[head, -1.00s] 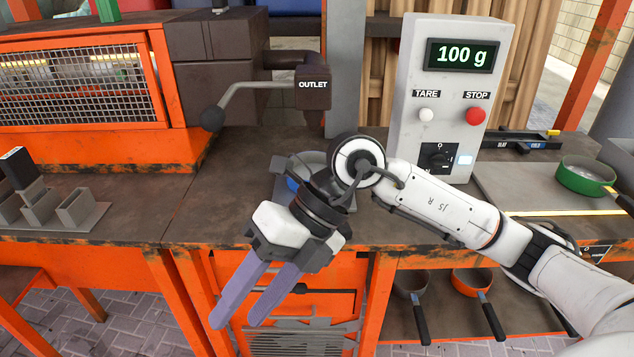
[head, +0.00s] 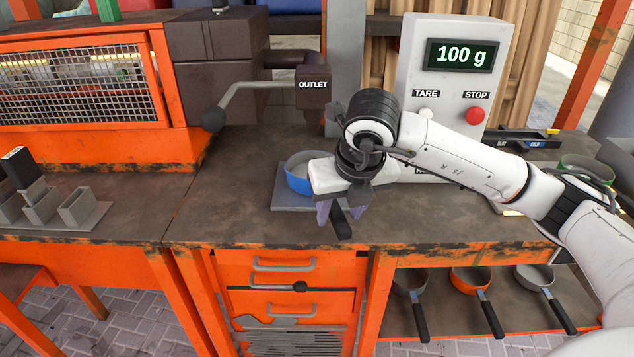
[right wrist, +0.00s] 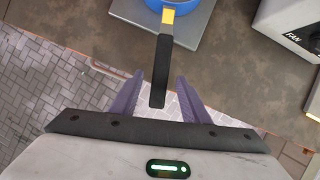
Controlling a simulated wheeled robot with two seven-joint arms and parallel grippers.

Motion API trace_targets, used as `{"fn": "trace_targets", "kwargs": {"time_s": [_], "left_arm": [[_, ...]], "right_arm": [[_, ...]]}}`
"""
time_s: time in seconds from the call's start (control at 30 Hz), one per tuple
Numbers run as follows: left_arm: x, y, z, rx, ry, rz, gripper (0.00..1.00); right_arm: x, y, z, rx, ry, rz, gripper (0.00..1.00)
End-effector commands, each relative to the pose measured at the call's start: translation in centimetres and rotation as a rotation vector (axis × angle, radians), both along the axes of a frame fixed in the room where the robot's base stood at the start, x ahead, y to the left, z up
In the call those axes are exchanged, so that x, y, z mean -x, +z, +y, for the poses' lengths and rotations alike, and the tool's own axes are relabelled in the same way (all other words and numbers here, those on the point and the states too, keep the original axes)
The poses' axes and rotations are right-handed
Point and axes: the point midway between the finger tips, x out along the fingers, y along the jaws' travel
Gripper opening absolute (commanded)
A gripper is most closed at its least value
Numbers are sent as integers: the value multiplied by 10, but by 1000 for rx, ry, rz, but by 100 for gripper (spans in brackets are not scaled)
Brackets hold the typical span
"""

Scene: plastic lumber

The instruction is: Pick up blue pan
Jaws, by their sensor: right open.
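The blue pan (head: 298,180) sits on a flat grey scale plate (head: 284,203) on the workbench, below the outlet. Its black handle (head: 340,222) points toward the bench's front edge. My right gripper (head: 334,212) is open above the handle and partly hides the pan in the head view. In the right wrist view the black handle (right wrist: 160,75) reaches between the two open purple fingers (right wrist: 157,98), apart from both. The pan's blue rim (right wrist: 158,5) shows at the top there. My left gripper is not in view.
The outlet (head: 312,86) hangs behind the pan. The control box (head: 455,60) reading 100 g stands at right. A green pan (head: 588,164) is farther right. Grey and orange pans (head: 472,280) rest on the lower shelf.

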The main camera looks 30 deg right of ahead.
Motion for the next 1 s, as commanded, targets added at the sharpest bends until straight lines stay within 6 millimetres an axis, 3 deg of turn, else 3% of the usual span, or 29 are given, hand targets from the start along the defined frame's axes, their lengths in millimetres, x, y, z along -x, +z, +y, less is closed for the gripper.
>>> {"fn": "trace_targets", "kwargs": {"time_s": [0.2,0.43,0.47,0.7,1.0], "left_arm": [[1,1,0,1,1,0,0],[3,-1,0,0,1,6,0],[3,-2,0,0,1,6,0],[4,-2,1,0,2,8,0],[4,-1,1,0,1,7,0]], "right_arm": [[-9,-24,-3,0,0,0,42],[-10,-26,-3,-1,1,0,42],[-10,-26,-3,-1,1,0,40],[-10,-26,-3,-1,1,0,0],[-11,-24,-3,-1,1,-7,0]]}}
